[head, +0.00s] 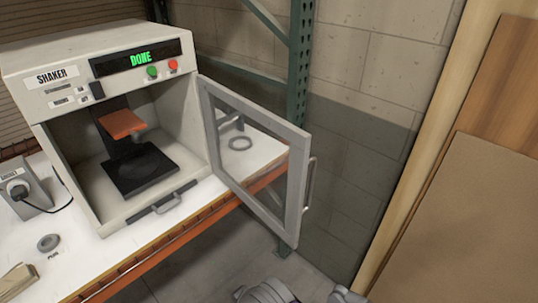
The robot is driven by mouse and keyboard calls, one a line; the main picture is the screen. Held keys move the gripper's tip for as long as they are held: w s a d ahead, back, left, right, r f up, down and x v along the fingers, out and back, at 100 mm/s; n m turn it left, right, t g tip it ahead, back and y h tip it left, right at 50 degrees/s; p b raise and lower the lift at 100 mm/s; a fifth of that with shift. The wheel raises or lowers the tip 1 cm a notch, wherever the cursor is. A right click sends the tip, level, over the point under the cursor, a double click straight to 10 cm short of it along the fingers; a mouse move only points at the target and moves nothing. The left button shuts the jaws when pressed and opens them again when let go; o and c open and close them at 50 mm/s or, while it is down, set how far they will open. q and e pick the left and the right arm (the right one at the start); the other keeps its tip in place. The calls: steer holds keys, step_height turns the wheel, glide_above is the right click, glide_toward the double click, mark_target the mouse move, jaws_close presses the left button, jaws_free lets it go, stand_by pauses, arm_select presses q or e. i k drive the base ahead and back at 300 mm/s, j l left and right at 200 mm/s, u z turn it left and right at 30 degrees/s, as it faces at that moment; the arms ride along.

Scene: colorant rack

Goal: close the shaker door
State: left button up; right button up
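The shaker (75,104) is a pale box-shaped machine at the left of the head view, with a display reading DONE. Its door (298,180) is a grey frame with a clear pane. It stands open, swung out to the right from the right side of the opening, past the shelf's front edge. A handle (309,182) is on the door's outer right edge. The chamber shows a black base plate (140,168) and an orange clamp plate (121,123), with no can between them. Grey robot parts show at the bottom edge, but I cannot make out either gripper's fingers.
The shaker stands on a white shelf (75,256) with an orange front beam (150,265). A socket box (22,190) is left. Brown boards (470,220) lean at right. Floor space is open before the door.

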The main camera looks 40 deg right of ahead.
mark_target(300, 140)
steer(key=l, duration=0.55)
steer(key=k+l, duration=0.1)
steer(key=l, duration=0.45)
steer(key=l+u, duration=0.4)
steer(key=l, duration=0.65)
steer(key=i, duration=0.05)
